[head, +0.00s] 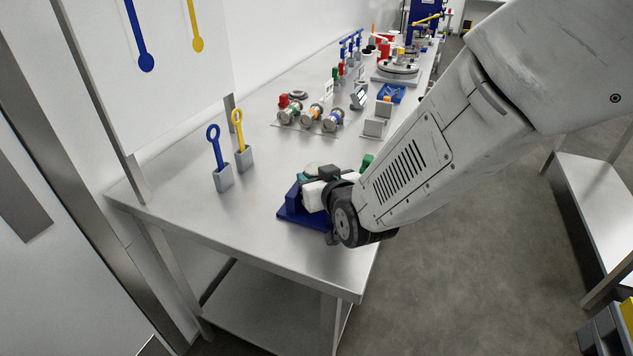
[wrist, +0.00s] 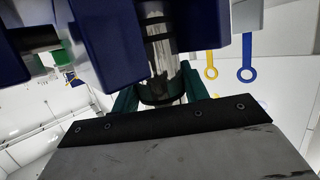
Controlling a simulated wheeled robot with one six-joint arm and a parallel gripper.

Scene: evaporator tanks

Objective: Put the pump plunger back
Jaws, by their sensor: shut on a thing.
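The pump's blue body and base (head: 292,215) sit near the front end of the steel bench. In the wrist view the blue pump housing (wrist: 110,40) is close, on both sides of a shiny metal cylinder with dark rings, which looks like the pump plunger (wrist: 158,50). My gripper (wrist: 160,90) has a green finger on each side of the plunger's dark end and is shut on it. In the head view my gripper (head: 310,182) is at the pump, and my arm hides much of both. I cannot tell how deep the plunger sits in the housing.
A blue and a yellow ring-handled tool (head: 238,130) stand in grey holders left of the pump. Several metal fittings (head: 310,115) stand farther back, with a blue tray (head: 391,93) beyond. The bench's front left corner is clear.

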